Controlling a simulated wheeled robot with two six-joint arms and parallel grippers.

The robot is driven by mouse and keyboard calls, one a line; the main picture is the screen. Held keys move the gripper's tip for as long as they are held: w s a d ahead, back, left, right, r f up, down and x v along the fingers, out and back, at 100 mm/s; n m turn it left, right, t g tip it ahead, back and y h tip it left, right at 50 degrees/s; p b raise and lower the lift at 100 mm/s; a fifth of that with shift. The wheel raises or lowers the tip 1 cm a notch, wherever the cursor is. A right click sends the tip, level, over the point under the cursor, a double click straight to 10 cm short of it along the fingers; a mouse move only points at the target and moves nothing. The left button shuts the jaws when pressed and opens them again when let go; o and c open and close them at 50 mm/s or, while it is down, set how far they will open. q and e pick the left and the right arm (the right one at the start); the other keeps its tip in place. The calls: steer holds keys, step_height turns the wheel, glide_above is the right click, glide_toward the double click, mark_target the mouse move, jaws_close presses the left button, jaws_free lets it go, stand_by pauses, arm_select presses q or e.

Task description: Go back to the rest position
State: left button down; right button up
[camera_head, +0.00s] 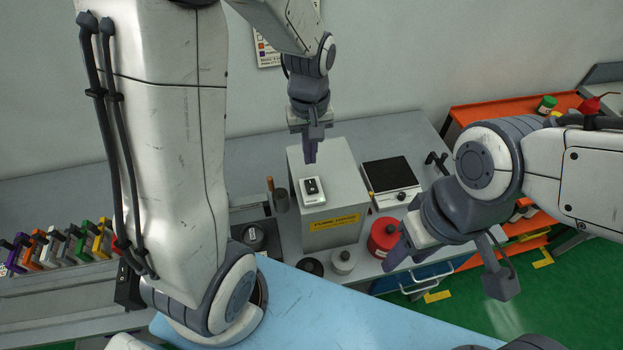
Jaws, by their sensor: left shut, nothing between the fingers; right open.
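My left gripper (311,154) hangs from the upper middle, fingers pointing down and shut with nothing between them. It is over a grey box (320,158) labelled "FUME HOOD", above and behind a small white switch device (312,191) on that box; I see a gap between fingertips and device. My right gripper (397,256) is open and empty at the right, near the front of the bench beside a red round container (383,237). Whether it touches the container cannot be told. The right arm hides part of the bench's right end.
A black-topped hotplate (391,173) stands right of the box. Several coloured holders (65,246) line the left of the grey bench. A light blue surface (330,310) lies in front. An orange cart (487,110) stands at the right on the green floor (560,300).

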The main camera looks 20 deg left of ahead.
stand_by(0.4)
arm_select(q)
steer(key=shift+s+d+f+b, duration=0.1)
steer(key=shift+d+f+b, duration=0.1)
steer(key=shift+d+b, duration=0.15)
steer(key=s+d+f+m+b, duration=0.3)
steer(key=s+d+m+b, duration=0.3)
steer(key=s, duration=0.3)
steer(key=s+d+f+m+h+b, duration=0.1)
steer(key=s+d+f+m+b, duration=0.2)
steer(key=s+d+m+b, duration=0.2)
steer(key=s+m+b, duration=0.1)
steer(key=s+m, duration=0.2)
steer(key=s, duration=0.1)
steer(key=shift+d+f, duration=0.4)
